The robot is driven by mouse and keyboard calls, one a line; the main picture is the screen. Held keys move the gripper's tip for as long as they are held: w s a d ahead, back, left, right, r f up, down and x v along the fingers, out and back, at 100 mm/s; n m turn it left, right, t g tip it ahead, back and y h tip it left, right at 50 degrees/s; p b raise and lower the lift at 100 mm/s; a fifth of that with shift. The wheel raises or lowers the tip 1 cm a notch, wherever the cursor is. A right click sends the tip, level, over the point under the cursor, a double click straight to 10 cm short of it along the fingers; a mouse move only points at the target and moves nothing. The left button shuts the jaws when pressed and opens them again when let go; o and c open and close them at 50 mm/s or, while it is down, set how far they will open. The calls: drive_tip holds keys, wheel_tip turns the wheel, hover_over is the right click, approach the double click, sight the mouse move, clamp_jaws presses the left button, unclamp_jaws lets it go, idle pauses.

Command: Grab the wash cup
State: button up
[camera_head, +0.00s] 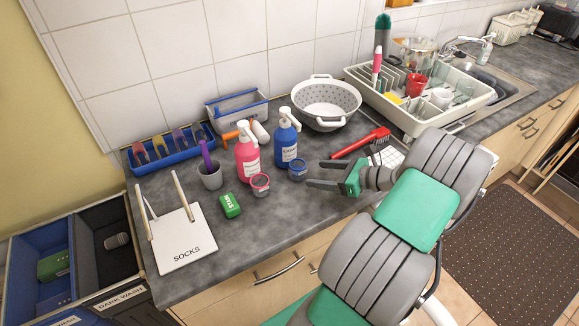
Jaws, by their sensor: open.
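My gripper (315,173) is open and empty above the counter, with its fingers pointing left. Just left of its fingertips stands a small blue round cup or jar (297,170). A similar pink one (260,184) stands farther left, in front of the pink pump bottle. A grey cup (211,178) holding a purple-handled tool stands left of that. A red cup (415,85) and a white cup (441,97) sit in the dish rack. No cup carries a readable wash label, so I cannot tell which is the wash cup. No gap-closing contact with the blue cup is visible.
A blue pump bottle (286,140) and pink pump bottle (247,156) stand behind the small cups. A red brush (362,143), white colander (326,106) and dish rack (425,118) lie beyond. A green block (230,205) and SOCKS board (180,240) are at left.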

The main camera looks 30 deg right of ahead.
sight(301, 172)
drive_tip(key=shift+w+a+f, duration=0.15)
drive_tip(key=shift+w+a, duration=0.4)
drive_tip(key=shift+a, duration=0.1)
drive_tip(key=p+x, duration=0.1)
drive_tip(key=x, duration=0.4)
drive_tip(key=shift+w+p, duration=0.15)
drive_tip(key=shift+p, duration=0.2)
drive_tip(key=shift+c, duration=0.4)
drive_tip(key=c, duration=1.3)
